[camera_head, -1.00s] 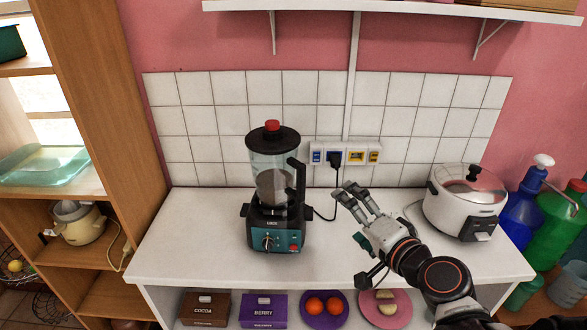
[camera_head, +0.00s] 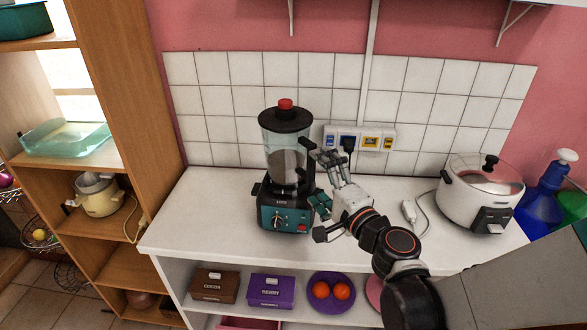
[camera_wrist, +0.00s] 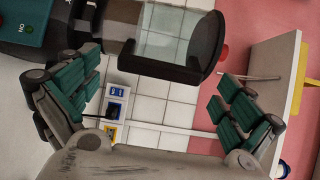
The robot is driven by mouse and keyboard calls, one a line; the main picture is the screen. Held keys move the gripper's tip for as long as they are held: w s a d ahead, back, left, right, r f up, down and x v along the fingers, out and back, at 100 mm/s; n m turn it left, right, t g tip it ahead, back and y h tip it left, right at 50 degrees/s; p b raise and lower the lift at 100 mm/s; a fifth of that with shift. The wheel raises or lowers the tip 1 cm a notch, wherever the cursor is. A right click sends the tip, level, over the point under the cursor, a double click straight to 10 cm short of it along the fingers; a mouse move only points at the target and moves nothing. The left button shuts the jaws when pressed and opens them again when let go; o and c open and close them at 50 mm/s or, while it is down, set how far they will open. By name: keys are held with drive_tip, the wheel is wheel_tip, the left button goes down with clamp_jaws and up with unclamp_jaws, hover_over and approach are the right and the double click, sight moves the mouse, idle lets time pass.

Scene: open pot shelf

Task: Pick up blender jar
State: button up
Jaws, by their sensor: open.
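The blender jar (camera_head: 281,143) is clear with a black lid, a red cap and a black handle on its right. It stands upright on the dark teal blender base (camera_head: 285,214) on the white counter. My gripper (camera_head: 325,178) is just right of the jar, its fingers pointing toward the handle. In the wrist view the jar (camera_wrist: 172,45) lies sideways across the top, with its black handle (camera_wrist: 165,73) in front of my gripper (camera_wrist: 150,108). The teal-padded fingers are spread apart, one on each side, and hold nothing. I cannot tell whether any finger touches the handle.
A white rice cooker (camera_head: 480,200) stands to the right, and a white plug (camera_head: 409,212) lies near it. A wall socket strip (camera_head: 359,138) is behind my gripper. Boxes and a purple plate (camera_head: 331,307) sit below the counter. The counter left of the blender is clear.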

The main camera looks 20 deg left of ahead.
sight(311, 166)
drive_tip(key=shift+b+x, duration=0.8)
drive_tip(key=shift+x, duration=2.15)
drive_tip(key=shift+r, duration=0.1)
drive_tip(key=shift+c, duration=0.6)
drive_tip(key=c, duration=1.7)
